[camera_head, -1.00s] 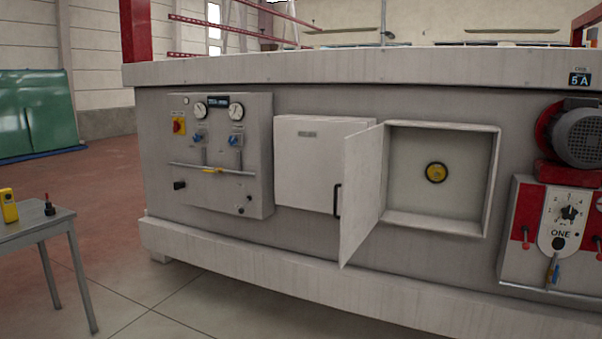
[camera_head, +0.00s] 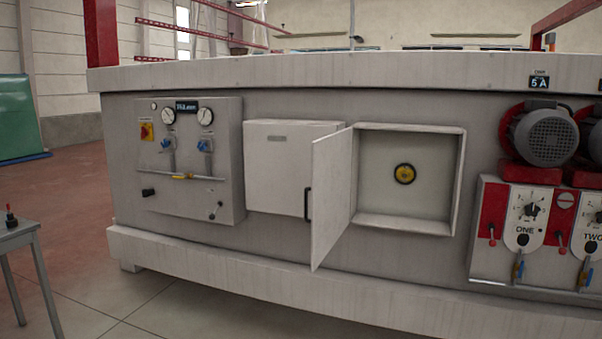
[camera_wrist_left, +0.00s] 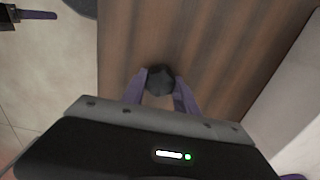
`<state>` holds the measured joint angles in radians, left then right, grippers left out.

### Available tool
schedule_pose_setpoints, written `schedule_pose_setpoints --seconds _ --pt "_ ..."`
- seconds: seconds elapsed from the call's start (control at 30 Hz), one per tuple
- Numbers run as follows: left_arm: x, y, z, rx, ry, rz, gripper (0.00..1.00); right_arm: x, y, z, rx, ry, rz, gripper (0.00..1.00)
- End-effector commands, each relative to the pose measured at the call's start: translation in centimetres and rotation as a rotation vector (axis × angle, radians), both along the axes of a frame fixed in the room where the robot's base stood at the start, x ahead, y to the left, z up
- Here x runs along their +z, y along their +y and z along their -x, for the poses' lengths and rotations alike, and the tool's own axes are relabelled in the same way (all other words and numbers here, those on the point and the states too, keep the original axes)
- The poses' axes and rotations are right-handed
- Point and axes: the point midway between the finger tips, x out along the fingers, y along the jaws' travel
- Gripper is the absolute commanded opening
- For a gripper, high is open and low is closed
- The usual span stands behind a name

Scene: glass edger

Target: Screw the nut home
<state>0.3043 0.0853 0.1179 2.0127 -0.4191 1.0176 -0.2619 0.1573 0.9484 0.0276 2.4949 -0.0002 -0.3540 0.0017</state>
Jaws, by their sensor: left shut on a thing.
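My left gripper (camera_wrist_left: 160,88) shows in the left wrist view, its two purple fingers shut on a dark, faceted nut (camera_wrist_left: 160,79). The nut sits between the fingertips. In the head view, a yellow and black round fitting (camera_head: 404,173) is on the back wall of an open, shallow cabinet (camera_head: 459,185) in the machine's front. The cabinet's door (camera_head: 331,198) stands swung open to the left. Neither gripper shows in the head view.
A gauge panel (camera_head: 226,150) and a closed white box (camera_head: 282,168) are left of the open door. Motors (camera_head: 548,136) and a red and white control panel (camera_head: 485,260) are at right. A small grey table (camera_head: 22,235) stands at far left. The floor in front is clear.

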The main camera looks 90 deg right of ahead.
Motion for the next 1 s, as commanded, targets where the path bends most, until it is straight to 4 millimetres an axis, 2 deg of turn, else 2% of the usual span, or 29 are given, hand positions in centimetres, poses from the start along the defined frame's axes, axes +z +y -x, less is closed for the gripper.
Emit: schedule_pose_setpoints --seconds 0.03,0.33,0.57,1.0 --pt "0.0 0.0 0.0 0.0 0.0 0.0 0.24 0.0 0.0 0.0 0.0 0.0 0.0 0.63" --pt "0.0 0.0 0.0 0.0 0.0 0.0 0.0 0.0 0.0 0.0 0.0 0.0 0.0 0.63" --pt "0.3 0.0 0.0 0.0 -0.001 -0.001 0.0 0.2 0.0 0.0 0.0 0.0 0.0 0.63" --pt "3.9 0.0 0.0 0.001 -0.001 -0.001 0.0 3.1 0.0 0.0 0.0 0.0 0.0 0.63"
